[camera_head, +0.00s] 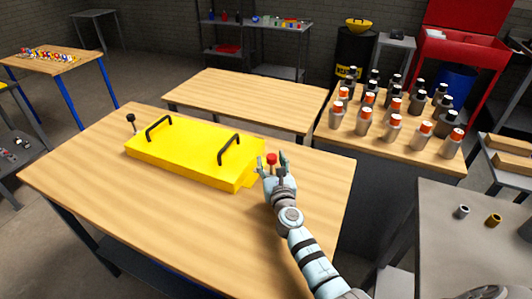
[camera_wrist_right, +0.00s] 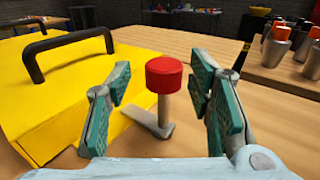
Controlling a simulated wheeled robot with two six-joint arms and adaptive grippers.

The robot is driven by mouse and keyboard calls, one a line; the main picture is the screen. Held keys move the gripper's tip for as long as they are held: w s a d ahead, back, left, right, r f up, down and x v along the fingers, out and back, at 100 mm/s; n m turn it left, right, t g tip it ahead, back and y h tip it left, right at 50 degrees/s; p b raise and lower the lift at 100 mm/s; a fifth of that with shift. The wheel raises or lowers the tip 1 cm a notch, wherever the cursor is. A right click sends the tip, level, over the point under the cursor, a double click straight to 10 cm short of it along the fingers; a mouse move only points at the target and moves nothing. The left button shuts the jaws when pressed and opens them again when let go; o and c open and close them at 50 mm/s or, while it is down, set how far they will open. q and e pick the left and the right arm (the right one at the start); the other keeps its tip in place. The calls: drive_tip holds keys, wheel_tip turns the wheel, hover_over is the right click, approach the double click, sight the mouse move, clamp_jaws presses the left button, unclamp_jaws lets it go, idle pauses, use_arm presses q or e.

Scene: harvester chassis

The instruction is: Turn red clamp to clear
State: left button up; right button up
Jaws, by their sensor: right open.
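The red clamp (camera_head: 271,158) stands at the right end of a yellow panel (camera_head: 185,151) on the wooden table. In the right wrist view the clamp (camera_wrist_right: 164,75) has a red round cap on a grey post, with a flat grey bar at its base pointing left toward the panel. My right gripper (camera_head: 273,163) is open, with its fingers on either side of the red cap. In the wrist view the right gripper (camera_wrist_right: 160,95) shows gaps between both fingers and the cap. My left gripper is not in view.
The yellow panel carries two black handles (camera_head: 229,149). A black knob (camera_head: 131,119) stands at its far left corner. Several bottles with orange or black caps (camera_head: 393,121) crowd a table at the right. The wooden table's front part (camera_head: 150,205) is bare.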

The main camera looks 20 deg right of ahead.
drive_tip(key=shift+x, duration=1.15)
drive_tip(key=shift+s+d+r, duration=0.1)
drive_tip(key=shift+s+r, duration=0.25)
drive_tip(key=shift+s, duration=0.2)
drive_tip(key=shift+c, duration=0.3)
drive_tip(key=c, duration=0.3)
drive_tip(key=shift+w+f, duration=0.1)
clamp_jaws()
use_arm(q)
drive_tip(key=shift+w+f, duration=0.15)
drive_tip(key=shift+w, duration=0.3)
